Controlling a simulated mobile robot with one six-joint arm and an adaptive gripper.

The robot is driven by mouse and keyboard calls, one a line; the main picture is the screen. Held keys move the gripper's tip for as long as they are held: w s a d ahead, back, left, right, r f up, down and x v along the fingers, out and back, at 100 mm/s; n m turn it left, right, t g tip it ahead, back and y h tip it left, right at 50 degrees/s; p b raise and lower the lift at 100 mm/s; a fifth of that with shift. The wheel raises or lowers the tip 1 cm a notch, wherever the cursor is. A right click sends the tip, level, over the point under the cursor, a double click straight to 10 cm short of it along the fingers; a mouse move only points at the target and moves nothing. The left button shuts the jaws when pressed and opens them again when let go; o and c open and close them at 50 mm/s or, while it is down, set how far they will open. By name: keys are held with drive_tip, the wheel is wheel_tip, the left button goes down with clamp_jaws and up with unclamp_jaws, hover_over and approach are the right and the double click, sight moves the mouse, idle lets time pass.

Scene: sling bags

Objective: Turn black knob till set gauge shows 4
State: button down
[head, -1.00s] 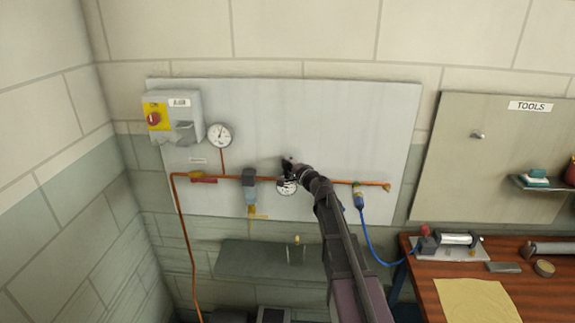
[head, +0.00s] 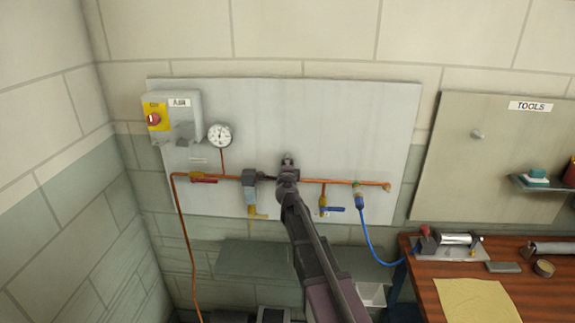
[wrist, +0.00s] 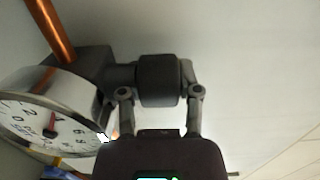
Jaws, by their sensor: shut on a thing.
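The black knob (wrist: 158,80) sits between my gripper's two fingers in the wrist view, on the end of a dark fitting. My gripper (wrist: 160,92) is shut on it. The set gauge (wrist: 48,108) is at the left of the wrist view, a round white dial in a silver rim, seen tilted and cut off by the frame edge. In the head view my gripper (head: 288,168) is at the copper pipe on the grey panel and hides the knob and set gauge.
A second round gauge (head: 219,135) is on the panel beside the AIR switch box (head: 172,117). A filter unit (head: 250,190) hangs just left of my gripper. A blue-handled valve (head: 331,209) and blue hose (head: 368,235) are to the right.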

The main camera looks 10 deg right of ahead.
drive_tip(key=shift+m+h, duration=0.6)
drive_tip(key=shift+h, duration=0.3)
drive_tip(key=c, duration=0.6)
unclamp_jaws()
drive_tip(key=shift+d+n+y, duration=0.1)
drive_tip(key=shift+n+y, duration=0.6)
drive_tip(key=shift+y, duration=0.4)
